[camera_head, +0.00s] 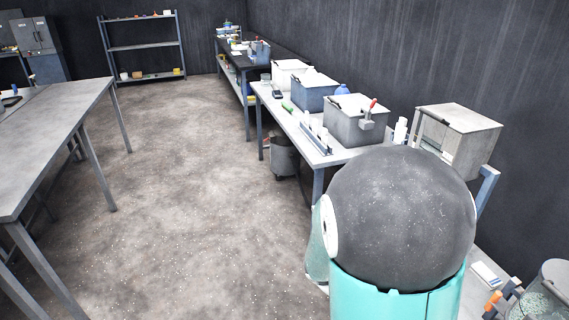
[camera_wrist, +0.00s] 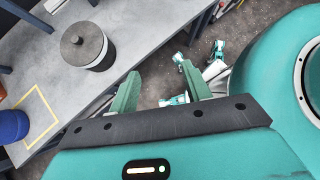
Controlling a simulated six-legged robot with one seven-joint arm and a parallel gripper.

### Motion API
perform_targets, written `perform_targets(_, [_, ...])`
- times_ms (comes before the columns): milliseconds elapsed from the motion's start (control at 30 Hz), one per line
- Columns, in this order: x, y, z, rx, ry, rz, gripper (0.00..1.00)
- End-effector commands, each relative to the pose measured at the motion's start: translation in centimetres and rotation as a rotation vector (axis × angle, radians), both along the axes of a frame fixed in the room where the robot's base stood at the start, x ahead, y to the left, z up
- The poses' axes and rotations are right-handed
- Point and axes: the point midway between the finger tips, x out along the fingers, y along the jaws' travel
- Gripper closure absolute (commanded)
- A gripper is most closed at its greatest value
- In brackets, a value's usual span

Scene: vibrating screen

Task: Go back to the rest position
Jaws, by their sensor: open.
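My gripper (camera_wrist: 160,95) shows in the wrist view with its two green fingers apart and nothing between them. It is beside the edge of a grey bench, over the floor. A dark round-topped cylinder (camera_wrist: 87,47) stands on that bench, to the left of the fingers and apart from them. In the head view my arm's dark rounded joint and teal link fill the lower right, and the gripper itself is not visible there.
In the head view, a long bench (camera_head: 300,128) along the right wall carries several boxes, including a grey box (camera_head: 355,128). A cabinet-like box (camera_head: 458,138) stands behind my arm. A table (camera_head: 50,130) is at left, a shelf (camera_head: 145,47) at the back. The floor (camera_head: 190,180) between is clear.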

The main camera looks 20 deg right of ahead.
Motion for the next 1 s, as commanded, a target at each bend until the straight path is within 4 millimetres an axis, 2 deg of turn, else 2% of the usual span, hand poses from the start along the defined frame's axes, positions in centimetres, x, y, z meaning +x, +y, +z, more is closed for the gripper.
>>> perform_targets(200, [3.3, 5.0, 4.1, 0.062, -0.377, -0.222, 0.52])
perform_targets(367, [5.0, 8.9, 7.9, 0.14, -0.625, -0.39, 0.52])
perform_targets(500, [5.9, 12.3, 11.7, 0.23, -0.821, -0.538, 0.52])
perform_targets(700, [6.0, 17.0, 17.3, 0.391, -1.055, -0.74, 0.52])
perform_targets(800, [5.7, 18.8, 19.5, 0.461, -1.131, -0.816, 0.52])
perform_targets(1000, [5.3, 20.3, 21.2, 0.522, -1.183, -0.881, 0.52])
